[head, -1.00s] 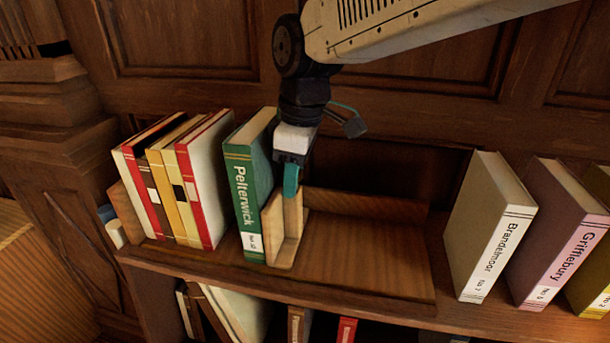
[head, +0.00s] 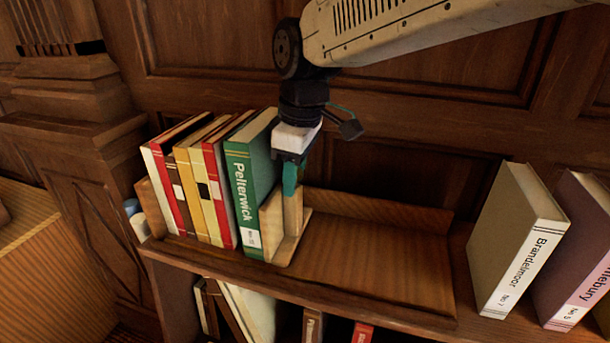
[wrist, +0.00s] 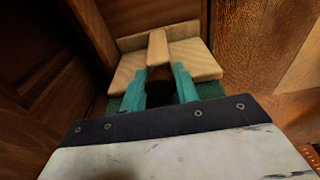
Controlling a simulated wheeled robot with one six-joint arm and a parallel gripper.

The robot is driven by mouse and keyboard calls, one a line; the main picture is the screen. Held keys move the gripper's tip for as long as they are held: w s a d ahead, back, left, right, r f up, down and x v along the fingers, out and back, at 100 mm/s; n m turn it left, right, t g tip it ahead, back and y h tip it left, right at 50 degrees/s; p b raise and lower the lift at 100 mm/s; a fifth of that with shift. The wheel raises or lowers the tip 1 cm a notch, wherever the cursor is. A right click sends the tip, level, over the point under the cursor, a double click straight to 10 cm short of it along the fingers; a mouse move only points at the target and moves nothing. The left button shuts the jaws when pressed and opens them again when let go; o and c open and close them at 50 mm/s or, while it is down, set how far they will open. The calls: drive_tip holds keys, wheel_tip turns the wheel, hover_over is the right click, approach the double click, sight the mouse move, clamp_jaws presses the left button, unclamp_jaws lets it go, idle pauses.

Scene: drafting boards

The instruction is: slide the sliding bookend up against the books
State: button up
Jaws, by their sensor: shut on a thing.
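The sliding bookend (head: 291,222) is a light wooden piece standing on the shelf trough, its upright against the right face of the green Pelterwick book (head: 245,190). My gripper (head: 290,180) comes down from above with teal fingers shut on the bookend. In the wrist view the teal fingers (wrist: 160,88) straddle the bookend's middle rib (wrist: 157,48). The green book stands close against the red-and-white book (head: 218,190) to its left. More red and yellow books (head: 185,185) lean slightly at the left, by the wooden end piece (head: 150,205).
The trough (head: 375,265) is bare to the right of the bookend. The Brandelmoor book (head: 515,240) and a pink-labelled book (head: 580,250) stand farther right. More books (head: 255,310) are on the shelf below. A panelled wall rises behind.

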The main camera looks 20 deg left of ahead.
drive_tip(key=shift+a, duration=1.2)
drive_tip(key=o, duration=1)
drive_tip(key=shift+r, duration=0.1)
drive_tip(key=shift+d+r, duration=0.2)
drive_tip(key=shift+r, duration=1.45)
drive_tip(key=shift+d+r, duration=0.15)
drive_tip(key=shift+r, duration=1.45)
drive_tip(key=shift+d+r, duration=0.2)
drive_tip(key=shift+r, duration=1.45)
drive_tip(key=shift+s, duration=0.1)
